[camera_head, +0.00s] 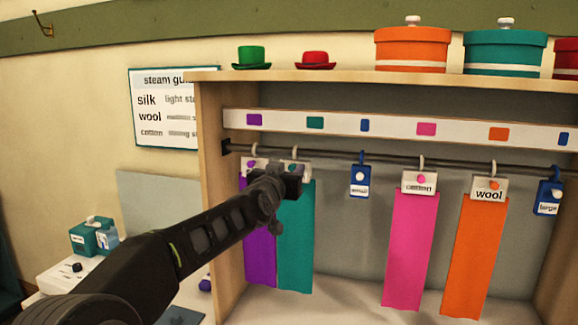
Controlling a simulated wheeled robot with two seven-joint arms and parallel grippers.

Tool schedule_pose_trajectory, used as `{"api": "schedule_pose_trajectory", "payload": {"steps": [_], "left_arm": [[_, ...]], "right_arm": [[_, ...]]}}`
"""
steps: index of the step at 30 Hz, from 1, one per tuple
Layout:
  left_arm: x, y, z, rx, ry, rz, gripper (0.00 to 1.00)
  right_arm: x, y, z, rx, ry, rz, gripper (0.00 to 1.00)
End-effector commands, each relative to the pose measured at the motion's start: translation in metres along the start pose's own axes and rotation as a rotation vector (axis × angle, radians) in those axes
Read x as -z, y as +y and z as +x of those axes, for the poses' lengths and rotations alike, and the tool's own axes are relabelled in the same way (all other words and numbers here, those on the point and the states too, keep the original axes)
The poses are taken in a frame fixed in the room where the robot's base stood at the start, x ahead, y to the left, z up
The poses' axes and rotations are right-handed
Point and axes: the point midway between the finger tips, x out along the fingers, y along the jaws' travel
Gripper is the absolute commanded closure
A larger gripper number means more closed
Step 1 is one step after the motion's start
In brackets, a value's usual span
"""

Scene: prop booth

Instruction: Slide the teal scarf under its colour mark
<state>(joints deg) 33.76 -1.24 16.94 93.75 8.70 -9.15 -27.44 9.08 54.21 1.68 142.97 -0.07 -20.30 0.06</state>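The teal scarf (297,250) hangs from a hook on the rail, close beside the purple scarf (260,255) and slightly overlapping it. Its hook sits left of the teal colour mark (315,122) on the white strip above. My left gripper (283,182) is in front of the tops of the purple and teal scarves, at the teal scarf's clip, and hides most of that clip. Whether its fingers are closed on it is hidden. My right gripper is not in view.
The rail (390,159) also carries a blue tag (360,180), a pink scarf (411,250), an orange scarf (472,255) and another blue tag (548,197). Rail space is free between the teal scarf and the first blue tag. The cabinet's left side wall (215,130) stands close left.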

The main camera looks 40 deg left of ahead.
Motion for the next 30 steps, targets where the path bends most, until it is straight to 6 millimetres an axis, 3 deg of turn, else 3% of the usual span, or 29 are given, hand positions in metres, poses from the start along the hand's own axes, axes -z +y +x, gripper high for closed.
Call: {"api": "schedule_pose_trajectory", "payload": {"steps": [6,20,30], "left_arm": [[-0.0004,0.0,-0.0001,0.0,0.0,0.0,0.63],[-0.0003,0.0001,-0.0003,0.0,0.0,0.0,1.0],[-0.0003,0.0001,-0.0003,0.0,0.0,0.0,1.0]], "right_arm": [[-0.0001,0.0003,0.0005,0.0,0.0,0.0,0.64],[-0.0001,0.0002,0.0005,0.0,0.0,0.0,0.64],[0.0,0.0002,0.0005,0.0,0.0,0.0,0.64]]}}
